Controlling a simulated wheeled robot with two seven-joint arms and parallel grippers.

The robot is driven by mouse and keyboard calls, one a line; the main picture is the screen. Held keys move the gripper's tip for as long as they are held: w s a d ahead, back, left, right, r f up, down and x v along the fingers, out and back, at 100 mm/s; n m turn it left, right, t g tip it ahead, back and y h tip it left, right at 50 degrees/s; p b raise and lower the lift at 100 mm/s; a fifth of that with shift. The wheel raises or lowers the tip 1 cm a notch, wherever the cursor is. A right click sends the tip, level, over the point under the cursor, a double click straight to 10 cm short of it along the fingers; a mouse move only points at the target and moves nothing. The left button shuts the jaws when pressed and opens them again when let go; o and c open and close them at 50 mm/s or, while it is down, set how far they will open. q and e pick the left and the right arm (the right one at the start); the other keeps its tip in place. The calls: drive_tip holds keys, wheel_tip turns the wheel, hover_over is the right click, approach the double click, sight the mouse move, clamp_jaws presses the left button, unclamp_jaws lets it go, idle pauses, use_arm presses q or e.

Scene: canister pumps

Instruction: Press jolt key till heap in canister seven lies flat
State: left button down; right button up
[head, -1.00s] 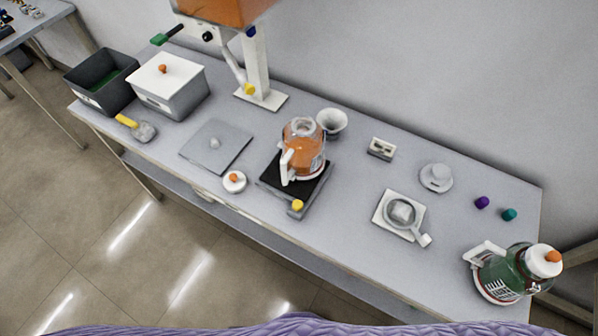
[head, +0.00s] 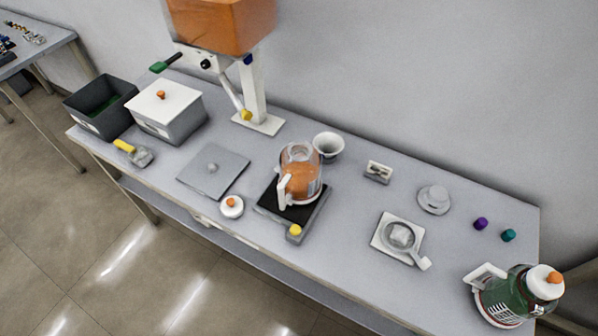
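A clear canister (head: 300,178) with a white handle and orange contents stands on a black pad (head: 268,199) in the middle of the table. No number is legible on it, so I cannot tell whether it is canister seven. The top of the orange heap is too small to judge as flat or piled. A yellow key (head: 295,230) sits on the pad's front end; I cannot read a label on it. Another canister with green contents (head: 519,290) and a white lid stands at the front right. Neither of my grippers is in view.
An orange hopper (head: 222,24) on a white stand (head: 254,90) rises behind. A dark bin (head: 84,118), lidded box (head: 170,122), scoop (head: 140,156), grey plate (head: 228,178), white cup (head: 329,142), strainer on a tray (head: 385,240) and purple and teal knobs (head: 481,223) surround the pad.

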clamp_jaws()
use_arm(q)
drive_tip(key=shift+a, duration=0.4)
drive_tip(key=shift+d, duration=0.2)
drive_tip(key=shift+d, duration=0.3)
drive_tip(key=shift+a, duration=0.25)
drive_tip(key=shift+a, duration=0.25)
